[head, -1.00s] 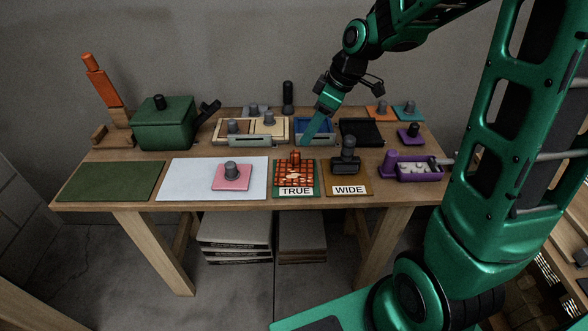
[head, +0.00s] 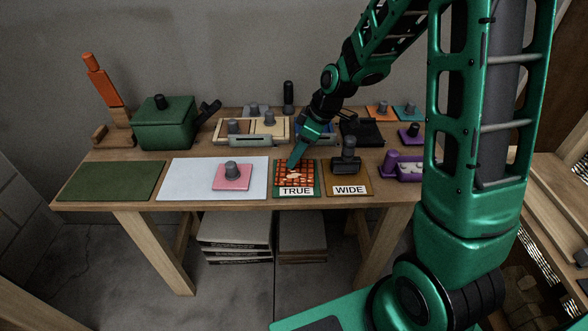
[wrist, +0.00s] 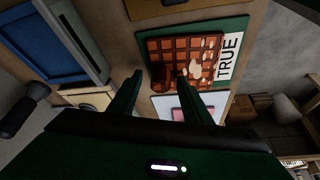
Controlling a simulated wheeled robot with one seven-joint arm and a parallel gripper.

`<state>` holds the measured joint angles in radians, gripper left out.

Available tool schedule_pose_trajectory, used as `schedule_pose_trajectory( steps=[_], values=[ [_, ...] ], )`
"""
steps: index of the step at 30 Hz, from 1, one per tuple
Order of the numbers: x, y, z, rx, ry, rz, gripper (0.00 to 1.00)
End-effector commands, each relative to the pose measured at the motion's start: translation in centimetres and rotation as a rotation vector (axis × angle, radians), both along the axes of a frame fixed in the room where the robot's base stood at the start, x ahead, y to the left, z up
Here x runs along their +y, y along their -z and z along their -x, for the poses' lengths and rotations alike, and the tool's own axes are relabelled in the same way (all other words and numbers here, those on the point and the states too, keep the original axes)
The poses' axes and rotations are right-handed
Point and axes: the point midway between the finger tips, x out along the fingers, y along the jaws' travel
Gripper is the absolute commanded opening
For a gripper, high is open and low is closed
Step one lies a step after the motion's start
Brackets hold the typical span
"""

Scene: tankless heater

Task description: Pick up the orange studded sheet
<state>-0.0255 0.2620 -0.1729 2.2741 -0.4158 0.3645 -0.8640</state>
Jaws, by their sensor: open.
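The orange studded sheet (head: 296,178), with a grid of raised squares and pale patches, lies on a green mat (head: 316,190) labelled TRUE. It shows in the wrist view (wrist: 190,48) too, with a brown-orange knob (wrist: 158,74) near its edge. My gripper (head: 292,164) is over the back part of the sheet, pointing down. In the wrist view my gripper (wrist: 158,78) is open, with one finger on each side of the knob. I cannot tell whether the fingers touch it. In the head view the gripper hides the knob.
A brown mat labelled WIDE (head: 349,189) with a dark handled block (head: 345,163) is just right. A white sheet with a pink knobbed plate (head: 232,177) is left. A blue tray (wrist: 40,42) and other fixtures stand behind. A green mat (head: 110,182) at far left is bare.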

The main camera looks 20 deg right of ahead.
Motion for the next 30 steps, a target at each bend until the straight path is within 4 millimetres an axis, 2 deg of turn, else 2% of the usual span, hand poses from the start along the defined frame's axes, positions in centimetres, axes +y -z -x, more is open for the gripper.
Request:
schedule_pose_trajectory(
  steps=[8,9,14,15,24,30],
  values=[
    [0.1,0.4,-0.1,0.0,0.0,0.0,0.44],
    [0.1,0.4,-0.1,0.0,0.0,0.0,0.42],
    [0.1,0.4,-0.1,0.0,0.0,0.0,0.04],
    [0.1,0.4,-0.1,0.0,0.0,0.0,0.0],
    [0.1,0.3,-0.1,-0.001,0.0,0.0,0.0],
    [0.1,-1.1,-0.2,-0.003,0.0,0.0,0.0]
  ],
)
